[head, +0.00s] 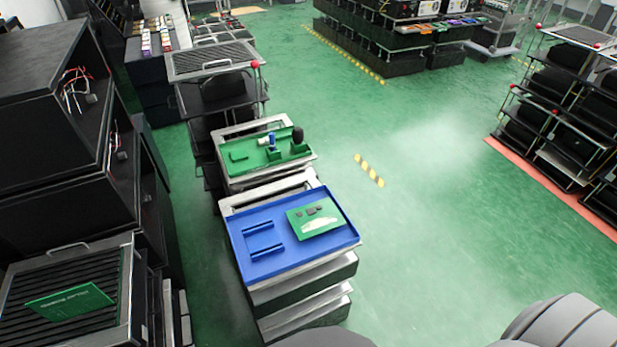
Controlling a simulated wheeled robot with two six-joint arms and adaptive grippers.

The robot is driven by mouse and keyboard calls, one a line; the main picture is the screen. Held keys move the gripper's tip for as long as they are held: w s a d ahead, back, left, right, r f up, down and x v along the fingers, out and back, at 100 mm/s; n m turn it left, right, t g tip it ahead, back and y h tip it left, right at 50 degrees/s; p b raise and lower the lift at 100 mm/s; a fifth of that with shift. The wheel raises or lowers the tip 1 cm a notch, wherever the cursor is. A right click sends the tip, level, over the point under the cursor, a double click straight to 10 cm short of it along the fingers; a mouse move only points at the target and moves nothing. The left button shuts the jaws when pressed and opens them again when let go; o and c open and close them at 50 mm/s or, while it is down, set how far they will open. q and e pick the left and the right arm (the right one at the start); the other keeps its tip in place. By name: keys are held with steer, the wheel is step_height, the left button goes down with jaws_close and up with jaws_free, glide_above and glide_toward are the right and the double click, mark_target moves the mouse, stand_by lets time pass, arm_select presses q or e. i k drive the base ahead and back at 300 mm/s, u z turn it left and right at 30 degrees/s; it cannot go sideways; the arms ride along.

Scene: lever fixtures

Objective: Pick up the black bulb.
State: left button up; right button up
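A dark, rounded upright object that looks like the black bulb (298,135) stands at the right part of a green tray (238,168). Its base meets a green block on the tray. A small blue and white piece (270,140) is beside it, to its left. The green tray rests on a metal-framed cart. Neither of my grippers is in view.
A blue tray (262,265) with a green board (316,217) is on a nearer cart. Black cabinets (55,120) with loose wires stand at the left. Shelves (560,110) stand at the right. Open green floor (440,190) lies right of the carts.

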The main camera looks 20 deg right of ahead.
mark_target(298, 133)
steer(key=z, duration=2.6)
steer(key=i, duration=3.05)
steer(key=u, duration=2.65)
steer(key=i, duration=2)
steer(key=u, duration=0.55)
